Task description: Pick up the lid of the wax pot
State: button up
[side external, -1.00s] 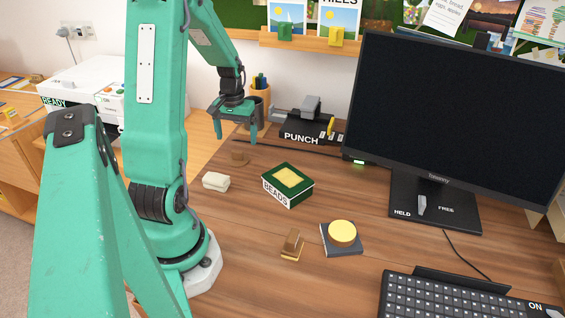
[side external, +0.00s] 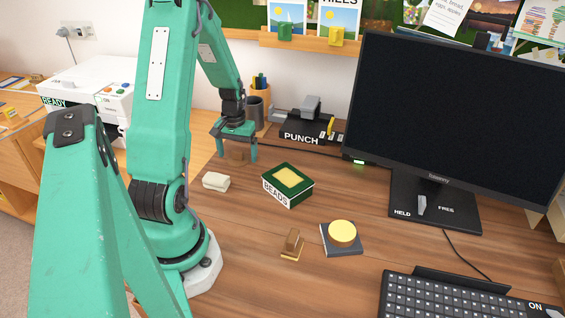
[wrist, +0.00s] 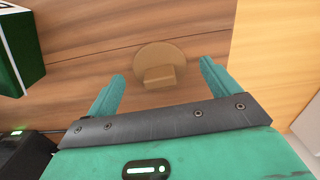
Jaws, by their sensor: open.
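A round tan-brown disc with a block-shaped handle, which looks like the lid (wrist: 159,56), lies on the wooden desk in the wrist view. In the side view the lid (side external: 238,152) shows partly behind my gripper. My gripper (side external: 237,157) points down over it, with its fingers open on either side. In the wrist view my gripper (wrist: 161,70) has its two teal fingers apart, to the left and right of the handle, and nothing is held. I cannot tell the fingertips' exact height above the desk. No pot is clearly identifiable.
The green BEADS box (side external: 288,185) stands to the right, with a cream block (side external: 216,182) in front of my gripper. A yellow disc on a dark base (side external: 342,234) and a small brown stamp-like object (side external: 293,244) sit nearer the camera.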

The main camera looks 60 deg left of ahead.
aim_at(237, 151)
dwell(0.5)
jog(key=c, duration=1)
jog(key=shift+c, duration=0.2)
jog(key=shift+r, duration=0.1)
jog(key=shift+r, duration=0.45)
notch_tip(237, 151, up, 3)
jog(key=shift+r, duration=0.1)
jog(key=w+d+r, duration=0.4)
jog(key=d+r, duration=0.2)
jog(key=d, duration=0.5)
jog(key=shift+r, duration=0.3)
jog(key=shift+d, duration=0.1)
